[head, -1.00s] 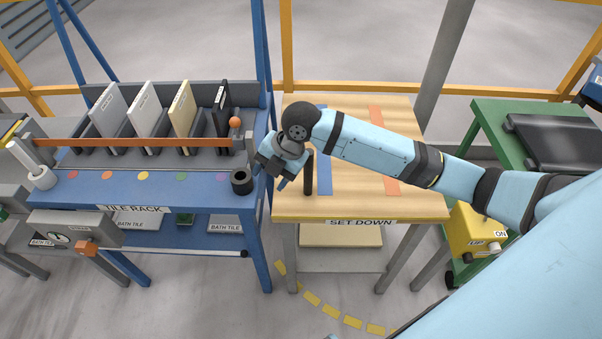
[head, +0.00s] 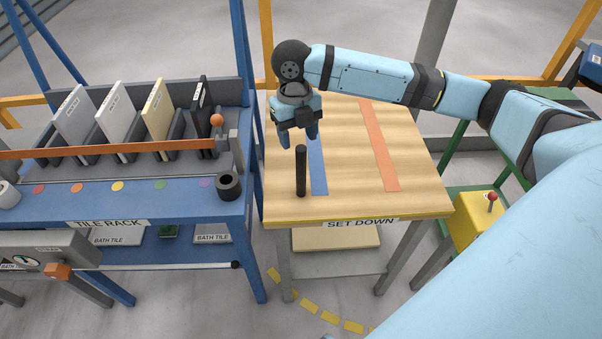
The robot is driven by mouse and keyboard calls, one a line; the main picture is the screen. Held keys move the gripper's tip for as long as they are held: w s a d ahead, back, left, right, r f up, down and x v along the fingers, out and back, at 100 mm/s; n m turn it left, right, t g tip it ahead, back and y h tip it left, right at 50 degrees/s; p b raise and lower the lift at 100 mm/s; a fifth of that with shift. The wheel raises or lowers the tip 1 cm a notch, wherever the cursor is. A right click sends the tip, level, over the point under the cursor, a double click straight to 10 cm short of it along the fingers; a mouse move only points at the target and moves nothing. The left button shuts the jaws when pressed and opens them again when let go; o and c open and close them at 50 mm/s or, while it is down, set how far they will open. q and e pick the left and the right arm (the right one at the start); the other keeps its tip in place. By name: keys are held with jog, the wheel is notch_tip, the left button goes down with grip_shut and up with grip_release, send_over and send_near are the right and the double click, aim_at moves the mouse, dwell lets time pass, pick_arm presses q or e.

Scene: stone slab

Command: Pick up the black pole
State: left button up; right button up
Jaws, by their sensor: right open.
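The black pole (head: 301,172) stands upright on the wooden set-down table (head: 350,160), near its left front part and beside a blue strip. My right gripper (head: 299,139) hangs above and just behind the pole in the picture, fingers pointing down. Its jaws are open and empty, with the fingertips close to the pole's top. I cannot tell the exact gap between them. My left gripper is not in view.
A blue tile rack (head: 130,205) with upright tiles and an orange bar (head: 100,150) stands left of the table. A black ring (head: 228,186) sits on its right corner. A yellow box (head: 478,220) is at the right. The table's right side is clear.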

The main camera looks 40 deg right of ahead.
aim_at(301, 148)
jog(key=shift+s+d+f+b, duration=0.1)
jog(key=shift+s+f+b, duration=0.1)
jog(key=shift+f, duration=0.8)
jog(key=shift+s+a+f+b, duration=0.1)
jog(key=shift+s+f, duration=0.15)
jog(key=shift+f, duration=0.8)
jog(key=shift+s+d+f+b, duration=0.1)
jog(key=shift+s+f, duration=0.1)
jog(key=shift+f, duration=0.8)
jog(key=shift+r, duration=0.1)
grip_shut()
